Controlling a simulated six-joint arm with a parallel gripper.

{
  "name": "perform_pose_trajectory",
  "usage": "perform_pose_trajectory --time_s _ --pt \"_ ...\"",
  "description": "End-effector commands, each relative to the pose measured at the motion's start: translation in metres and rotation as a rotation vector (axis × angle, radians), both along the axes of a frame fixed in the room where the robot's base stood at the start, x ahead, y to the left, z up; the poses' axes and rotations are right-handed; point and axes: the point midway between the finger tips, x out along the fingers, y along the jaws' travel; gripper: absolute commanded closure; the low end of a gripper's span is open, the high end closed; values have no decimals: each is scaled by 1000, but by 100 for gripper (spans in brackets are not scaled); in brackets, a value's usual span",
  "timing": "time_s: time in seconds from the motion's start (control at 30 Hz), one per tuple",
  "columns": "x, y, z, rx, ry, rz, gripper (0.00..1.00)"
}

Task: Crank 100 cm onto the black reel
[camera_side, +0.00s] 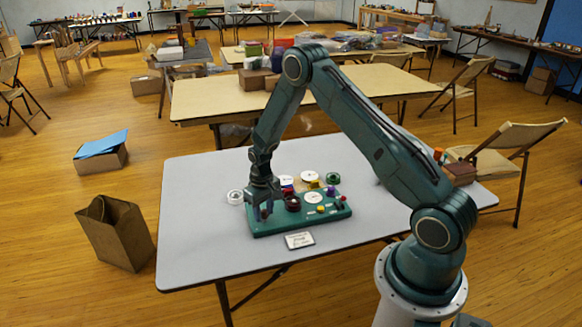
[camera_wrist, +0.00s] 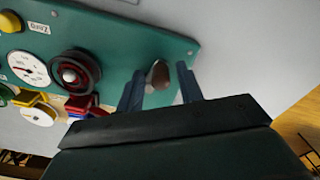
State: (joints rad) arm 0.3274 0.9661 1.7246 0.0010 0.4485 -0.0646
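The green winder board (camera_side: 275,226) lies on the grey table. A dark reel with a red ring (camera_wrist: 75,72) sits on it; the same reel (camera_side: 292,203) is right of my gripper in the side view. A white dial (camera_wrist: 28,68) with a needle is beside the reel; its reading is too small to tell. My gripper (camera_wrist: 160,88) points down at the board's left end in the side view (camera_side: 261,211). The knob's lower part and crank arm are hidden.
A yellow button (camera_wrist: 10,21) is near a "Zero" label (camera_wrist: 40,28). A small card (camera_side: 299,240) lies in front. The table's front left is clear.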

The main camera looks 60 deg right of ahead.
Motion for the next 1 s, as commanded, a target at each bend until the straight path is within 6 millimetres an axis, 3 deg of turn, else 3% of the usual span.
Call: perform_pose_trajectory --time_s 0.37,1.0 --pt "0 0 7 1 0 1 63" --pt "0 1 51 1 1 1 63"
